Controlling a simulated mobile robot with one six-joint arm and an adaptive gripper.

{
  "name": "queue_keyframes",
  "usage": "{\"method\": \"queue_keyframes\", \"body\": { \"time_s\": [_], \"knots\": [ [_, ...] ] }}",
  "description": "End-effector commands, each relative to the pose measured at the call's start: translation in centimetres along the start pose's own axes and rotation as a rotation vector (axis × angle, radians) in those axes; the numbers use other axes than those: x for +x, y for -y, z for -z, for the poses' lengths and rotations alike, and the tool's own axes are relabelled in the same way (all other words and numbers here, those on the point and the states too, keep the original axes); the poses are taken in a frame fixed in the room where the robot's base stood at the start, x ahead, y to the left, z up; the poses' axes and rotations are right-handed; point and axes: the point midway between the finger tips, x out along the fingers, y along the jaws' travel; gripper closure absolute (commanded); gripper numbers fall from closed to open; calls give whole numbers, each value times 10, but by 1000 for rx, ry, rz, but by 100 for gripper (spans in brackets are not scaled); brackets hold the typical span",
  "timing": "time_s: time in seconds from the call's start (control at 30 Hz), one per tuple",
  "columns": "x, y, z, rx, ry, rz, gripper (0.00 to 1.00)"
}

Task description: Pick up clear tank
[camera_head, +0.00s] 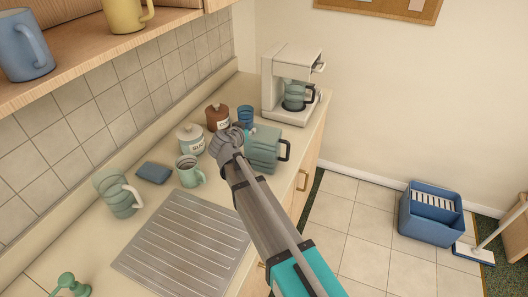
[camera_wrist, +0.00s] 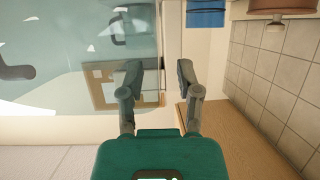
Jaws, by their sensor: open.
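A translucent pale-teal jug-like vessel with a dark handle, the likely clear tank (camera_head: 263,152), stands on the counter just right of my gripper (camera_head: 228,140) in the head view. In the wrist view a large see-through, reflective tank wall (camera_wrist: 70,30) fills the upper left, with a dark handle at the left edge. My gripper (camera_wrist: 157,80) is open and nothing shows held between its fingers. Its left finger overlaps the tank wall in the picture; the right finger is clear of it. I cannot tell whether they touch.
A brown canister (camera_head: 217,117), sugar jar (camera_head: 190,138) and blue cup (camera_head: 245,116) crowd close to my gripper. A coffee maker (camera_head: 288,75) with a carafe stands behind. Mugs and a ribbed drainboard (camera_head: 182,242) are nearer. A shelf (camera_head: 90,62) overhangs the left.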

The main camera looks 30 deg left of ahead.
Motion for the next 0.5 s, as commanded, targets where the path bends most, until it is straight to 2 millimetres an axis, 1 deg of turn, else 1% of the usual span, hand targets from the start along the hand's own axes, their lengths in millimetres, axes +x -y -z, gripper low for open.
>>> {"method": "queue_keyframes", "body": {
  "time_s": [0.17,0.27,0.4,0.43,0.5],
  "knots": [
    [0,0,0,0,0,-1,56],
    [0,0,0,0,0,-1,72],
    [0,-1,0,0,0,-1,98],
    [0,-1,0,0,0,-1,100],
    [0,-1,0,0,0,-1,100]
  ]
}}
